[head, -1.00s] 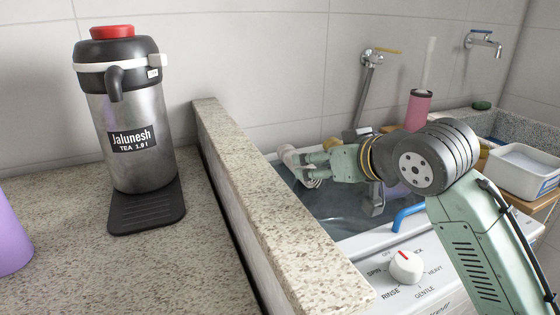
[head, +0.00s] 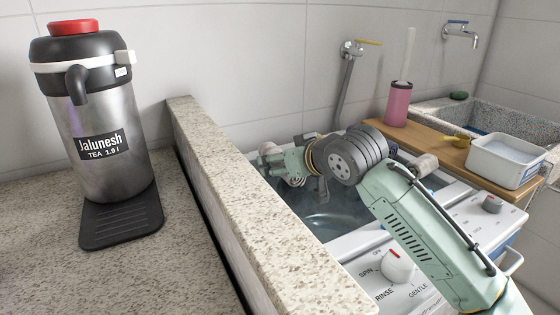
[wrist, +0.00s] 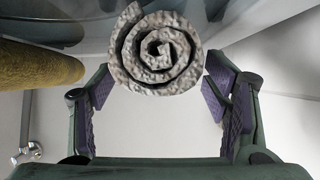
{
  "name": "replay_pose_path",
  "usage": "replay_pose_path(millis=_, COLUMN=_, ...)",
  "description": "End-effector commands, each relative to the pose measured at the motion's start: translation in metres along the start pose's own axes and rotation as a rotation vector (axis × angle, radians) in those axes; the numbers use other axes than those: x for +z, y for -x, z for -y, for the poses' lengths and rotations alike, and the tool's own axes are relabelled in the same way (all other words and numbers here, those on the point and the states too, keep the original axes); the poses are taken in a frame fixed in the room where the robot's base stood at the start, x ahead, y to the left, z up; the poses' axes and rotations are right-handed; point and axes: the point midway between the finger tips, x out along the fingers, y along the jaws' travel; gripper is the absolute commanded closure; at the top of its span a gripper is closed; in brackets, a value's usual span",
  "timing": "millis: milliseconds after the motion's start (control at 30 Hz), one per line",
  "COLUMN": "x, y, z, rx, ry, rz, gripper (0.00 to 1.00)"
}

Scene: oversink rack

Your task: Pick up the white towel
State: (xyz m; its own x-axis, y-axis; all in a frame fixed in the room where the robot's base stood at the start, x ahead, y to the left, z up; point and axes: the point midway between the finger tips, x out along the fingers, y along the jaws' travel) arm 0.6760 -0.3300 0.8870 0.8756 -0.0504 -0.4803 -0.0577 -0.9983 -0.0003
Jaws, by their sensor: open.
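A rolled towel (wrist: 157,48), whitish with grey shading, shows its spiral end to the wrist camera at the top middle. My gripper (wrist: 160,85) is open, with one dark-padded finger on each side of the roll's lower edge; I cannot tell whether either touches it. In the head view my gripper (head: 270,164) is over the far left part of the washer tub. A small part of a pale roll (head: 297,182) shows just below it there; my gripper and wrist hide much of that spot.
A mustard-yellow roll (wrist: 40,65) lies left of the towel in the wrist view. A speckled stone ledge (head: 235,170) runs left of the tub. A wooden board (head: 430,139) on the right bears a pink bottle (head: 397,104) and a white basin (head: 505,160). A flask (head: 100,120) stands at left.

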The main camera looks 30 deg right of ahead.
Motion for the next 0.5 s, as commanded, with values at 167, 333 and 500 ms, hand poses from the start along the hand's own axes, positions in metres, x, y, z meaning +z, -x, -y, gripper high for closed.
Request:
replay_pose_path(millis=167, x=0.0002, y=-0.0097, z=-0.0003, rx=0.001, ry=0.0, rz=0.0, gripper=0.3)
replay_pose_path(millis=333, x=0.0003, y=-0.0097, z=-0.0001, rx=0.0, ry=0.0, rz=-0.001, gripper=0.31)
replay_pose_path(millis=500, x=0.0003, y=-0.0096, z=0.0, rx=0.0, ry=0.0, rz=-0.001, gripper=0.42)
